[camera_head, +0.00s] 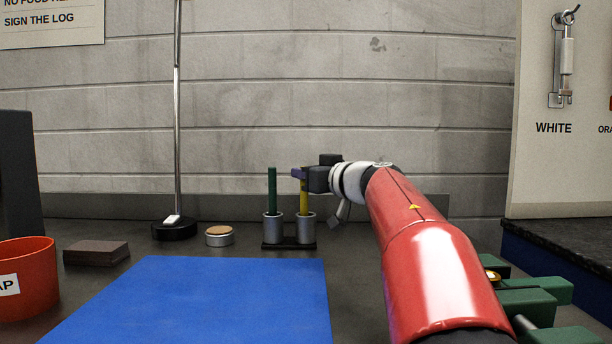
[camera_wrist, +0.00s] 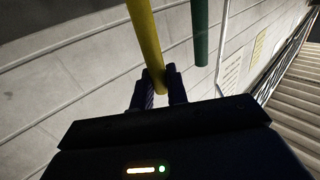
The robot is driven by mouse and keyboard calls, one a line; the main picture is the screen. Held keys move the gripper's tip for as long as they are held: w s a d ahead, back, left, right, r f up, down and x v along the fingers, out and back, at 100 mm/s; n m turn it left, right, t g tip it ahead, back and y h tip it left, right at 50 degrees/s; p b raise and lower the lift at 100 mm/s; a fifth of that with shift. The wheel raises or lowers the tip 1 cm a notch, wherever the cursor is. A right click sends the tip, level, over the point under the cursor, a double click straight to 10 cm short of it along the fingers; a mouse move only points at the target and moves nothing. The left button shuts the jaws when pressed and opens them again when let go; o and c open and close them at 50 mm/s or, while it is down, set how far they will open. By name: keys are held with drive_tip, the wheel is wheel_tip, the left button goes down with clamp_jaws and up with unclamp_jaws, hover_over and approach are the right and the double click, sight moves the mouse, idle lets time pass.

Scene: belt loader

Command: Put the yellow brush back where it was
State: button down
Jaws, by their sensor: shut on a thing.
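The yellow brush (camera_head: 304,200) stands upright, its lower end at the mouth of the right metal cup (camera_head: 306,230). Its lower tip is hidden by the cup, so I cannot tell how deep it sits. My gripper (camera_head: 299,173) is shut on the upper end of its handle, coming from the right. In the wrist view the yellow handle (camera_wrist: 146,45) runs between my two dark fingertips (camera_wrist: 160,88). A green brush (camera_head: 272,190) stands in the left cup (camera_head: 273,230); its handle also shows in the wrist view (camera_wrist: 201,32).
Both cups share a dark base (camera_head: 289,246) near the wall. A round tin (camera_head: 219,237), a stand (camera_head: 174,230), a brown block (camera_head: 97,253) and a red bin (camera_head: 28,280) are to the left. A bare blue mat (camera_head: 200,300) lies in front. Green parts (camera_head: 530,300) are at right.

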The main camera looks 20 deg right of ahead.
drive_tip(key=shift+f, duration=0.1)
drive_tip(key=c, duration=1.4)
unclamp_jaws()
drive_tip(key=v, duration=0.5)
drive_tip(key=b+v, duration=0.1)
drive_tip(key=v, duration=0.1)
drive_tip(key=shift+s+a+f, duration=0.15)
drive_tip(key=shift+s+a, duration=0.15)
drive_tip(key=shift+s, duration=0.2)
